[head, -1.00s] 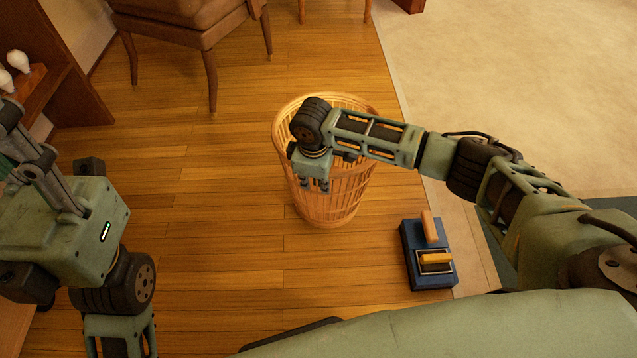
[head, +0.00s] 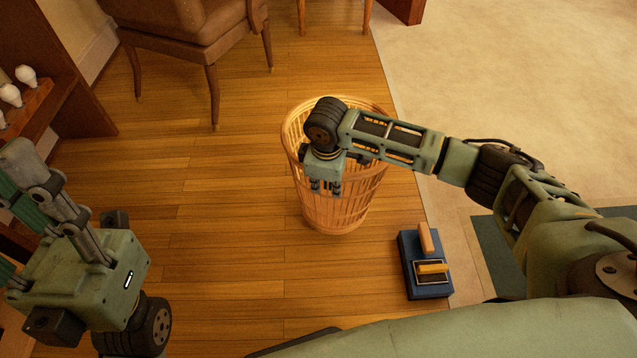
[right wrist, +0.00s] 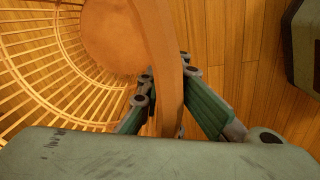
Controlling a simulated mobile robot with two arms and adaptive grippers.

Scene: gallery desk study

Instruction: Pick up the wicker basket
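The wicker basket (head: 352,200) stands upright in the middle of the head view, an open slatted bin with a round rim. My right gripper (head: 325,188) is at its near left side, fingers pointing down. In the right wrist view, the basket's rim band (right wrist: 160,45) runs between the two fingers of the right gripper (right wrist: 168,75), one finger inside the basket and one outside. The fingers appear closed on the band. The wrist housing hides part of the fingers. It is hard to tell whether the base touches the floor.
A blue block with orange and yellow pieces (head: 425,285) lies on the floor to the right of the basket. A brown chair (head: 195,30) stands behind left. A shelf with white bulb-like objects (head: 30,100) is at the far left. Wooden floor left of the basket is clear.

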